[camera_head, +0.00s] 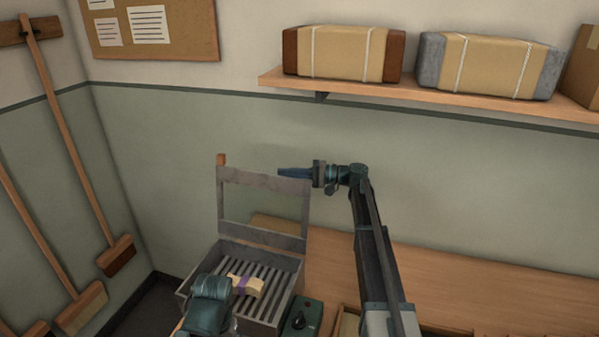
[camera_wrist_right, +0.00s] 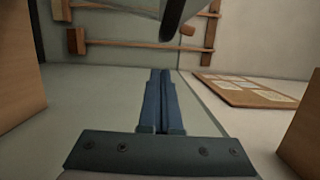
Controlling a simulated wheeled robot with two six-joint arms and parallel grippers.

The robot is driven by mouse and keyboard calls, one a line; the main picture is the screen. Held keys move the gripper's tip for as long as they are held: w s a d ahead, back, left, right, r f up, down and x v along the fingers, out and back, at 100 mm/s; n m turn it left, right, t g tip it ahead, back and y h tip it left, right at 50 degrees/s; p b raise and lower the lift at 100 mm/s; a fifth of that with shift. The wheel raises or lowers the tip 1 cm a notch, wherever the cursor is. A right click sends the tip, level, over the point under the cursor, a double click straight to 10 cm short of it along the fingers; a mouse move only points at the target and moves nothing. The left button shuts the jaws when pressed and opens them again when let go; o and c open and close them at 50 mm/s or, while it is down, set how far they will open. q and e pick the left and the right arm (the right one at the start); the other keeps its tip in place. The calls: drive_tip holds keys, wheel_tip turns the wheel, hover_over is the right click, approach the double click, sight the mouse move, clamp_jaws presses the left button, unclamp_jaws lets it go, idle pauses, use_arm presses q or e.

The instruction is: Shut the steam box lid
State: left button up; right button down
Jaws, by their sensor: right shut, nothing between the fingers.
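The steam box (camera_head: 290,277) is a grey metal box with a slatted floor, at the lower middle of the head view. Its lid (camera_head: 265,183), a grey frame with a window, stands open and upright at the back, with an orange-brown knob (camera_head: 221,159) at its top left corner. A pale bundle with a purple band (camera_head: 245,284) lies on the slats. My right gripper (camera_head: 282,172) is shut and empty near the lid's top right edge, pointing left; its closed blue fingers show in the right wrist view (camera_wrist_right: 161,100). My left wrist covers the box's front left; its fingers cannot be made out.
A green control box with a black knob (camera_head: 301,318) sits beside the steam box on the right. The wooden bench (camera_head: 480,285) runs to the right. Above, a wall shelf (camera_head: 430,96) holds wrapped packages. Brooms (camera_head: 70,145) hang on the left wall.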

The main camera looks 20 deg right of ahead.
drive_tip(key=shift+s+a, duration=0.35)
drive_tip(key=shift+s, duration=0.2)
drive_tip(key=shift+s+a, duration=0.35)
drive_tip(key=shift+s, duration=0.2)
